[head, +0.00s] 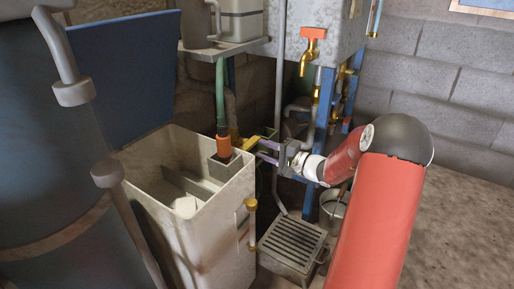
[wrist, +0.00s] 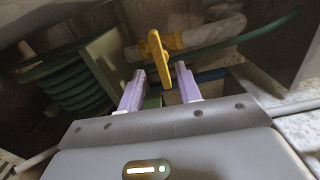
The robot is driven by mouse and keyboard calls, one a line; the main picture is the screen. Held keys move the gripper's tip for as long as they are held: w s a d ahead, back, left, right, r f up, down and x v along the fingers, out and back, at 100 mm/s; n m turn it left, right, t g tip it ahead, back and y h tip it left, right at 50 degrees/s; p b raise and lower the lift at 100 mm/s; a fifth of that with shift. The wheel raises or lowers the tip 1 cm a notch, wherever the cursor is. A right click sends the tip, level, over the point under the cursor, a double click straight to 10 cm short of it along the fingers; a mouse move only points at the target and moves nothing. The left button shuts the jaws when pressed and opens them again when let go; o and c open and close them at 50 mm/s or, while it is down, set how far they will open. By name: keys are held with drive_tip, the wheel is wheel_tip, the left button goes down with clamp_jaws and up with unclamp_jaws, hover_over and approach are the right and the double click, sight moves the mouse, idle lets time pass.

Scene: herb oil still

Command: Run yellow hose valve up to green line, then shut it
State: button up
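The yellow valve (wrist: 174,42) shows in the wrist view on a pale hose or pipe, with its long yellow handle (wrist: 156,56) pointing toward me. In the head view the yellow valve (head: 250,143) is beside the tall pale tank, partly hidden. My gripper (wrist: 160,72) is open, its two purple fingers on either side of the handle's near end, with gaps visible on both sides. In the head view my gripper (head: 264,151) reaches in from the right at the valve's height. I cannot make out a green line in either view.
An open pale tank (head: 215,226) stands left, with a brass-ended side tube (head: 252,224) on its wall. An orange-collared green hose (head: 220,95) hangs into it. A brass tap (head: 307,60) juts out above. A slatted box (head: 292,246) and a bucket (head: 332,209) sit below.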

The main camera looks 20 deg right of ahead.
drive_tip(key=shift+v, duration=1.7)
